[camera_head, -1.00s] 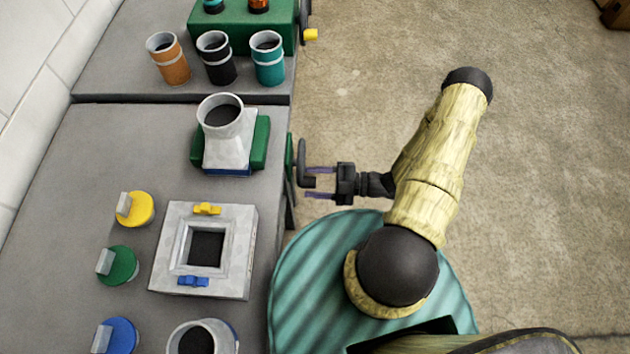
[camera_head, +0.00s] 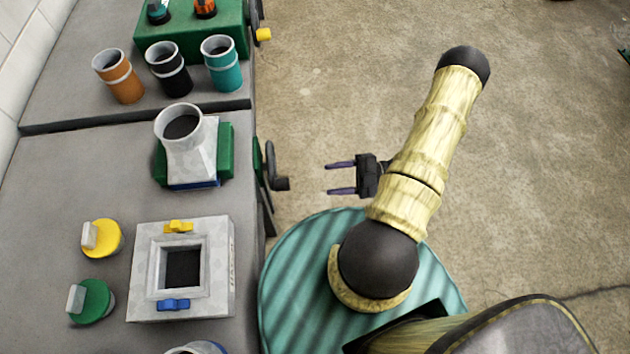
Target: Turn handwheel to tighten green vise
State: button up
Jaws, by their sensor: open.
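The green vise (camera_head: 226,150) sits at the right edge of the grey bench and holds a pale grey duct fitting (camera_head: 188,150) with a round top opening. Its dark handwheel (camera_head: 268,166) hangs on the bench's right side, with a black crank handle (camera_head: 281,184) pointing right. My gripper (camera_head: 329,178) is open and empty, its two thin purple fingers pointing left toward the handwheel. A clear gap separates the fingertips from the crank handle.
A square duct piece (camera_head: 222,290) with yellow and blue clips lies on the bench near yellow (camera_head: 104,240) and green (camera_head: 95,302) round caps. Orange, black and teal cylinders (camera_head: 222,62) stand farther back by a green box (camera_head: 190,35). The floor at right is mostly clear.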

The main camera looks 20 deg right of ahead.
jog(key=v, duration=0.5)
jog(key=shift+b, duration=0.3)
jog(key=shift+a, duration=0.1)
jog(key=w+a+r+m+g+h+p, duration=0.1)
jog(key=w+a+r+m+h+p, duration=0.1)
jog(key=a+r+m+h, duration=0.4)
jog(key=w+a+r+m+g+h+p, duration=0.1)
jog(key=w+a+r+m+h+p, duration=0.1)
jog(key=a+r+m+h, duration=0.4)
notch_tip(320, 180, up, 13)
jog(key=m+h, duration=0.5)
jog(key=m, duration=0.6)
jog(key=shift+g, duration=0.3)
